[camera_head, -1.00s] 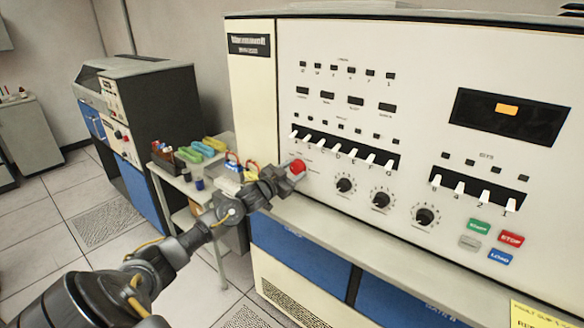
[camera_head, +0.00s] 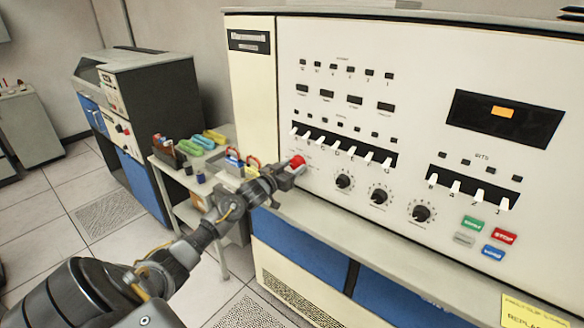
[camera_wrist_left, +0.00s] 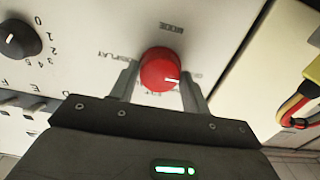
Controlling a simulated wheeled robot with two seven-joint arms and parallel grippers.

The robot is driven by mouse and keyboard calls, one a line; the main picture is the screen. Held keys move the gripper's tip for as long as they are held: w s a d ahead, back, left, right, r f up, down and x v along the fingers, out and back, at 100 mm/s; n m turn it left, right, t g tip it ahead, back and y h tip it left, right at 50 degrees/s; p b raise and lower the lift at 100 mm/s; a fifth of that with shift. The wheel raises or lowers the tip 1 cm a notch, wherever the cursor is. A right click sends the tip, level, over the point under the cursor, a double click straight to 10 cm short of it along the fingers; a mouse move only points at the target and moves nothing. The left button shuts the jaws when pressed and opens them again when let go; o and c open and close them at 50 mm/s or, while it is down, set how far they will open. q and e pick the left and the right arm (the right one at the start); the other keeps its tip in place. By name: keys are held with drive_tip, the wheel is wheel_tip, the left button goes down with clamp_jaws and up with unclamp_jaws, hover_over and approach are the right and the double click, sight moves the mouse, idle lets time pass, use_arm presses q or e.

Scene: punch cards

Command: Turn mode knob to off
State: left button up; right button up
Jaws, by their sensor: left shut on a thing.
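The red mode knob (camera_head: 297,161) sits on the cream front panel, left of the black knobs. In the left wrist view the knob (camera_wrist_left: 161,70) shows a white pointer line at its right side, and panel lettering around it, including MODE and DISPLAY; the other labels are partly hidden or too blurred to read. My left gripper (camera_head: 290,172) is at the panel with its fingers on either side of the knob, shut on it. It also shows in the left wrist view (camera_wrist_left: 160,88). My right gripper is not in view.
A ledge (camera_head: 350,238) runs below the panel. A cart (camera_head: 190,166) with coloured items stands to the left. Yellow and red cables show in the wrist view (camera_wrist_left: 300,100).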

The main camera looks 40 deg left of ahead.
use_arm(q)
drive_tip(key=o, duration=1)
drive_tip(key=s+b, duration=0.3)
drive_tip(key=s, duration=0.8)
drive_tip(key=shift+w+d, duration=0.1)
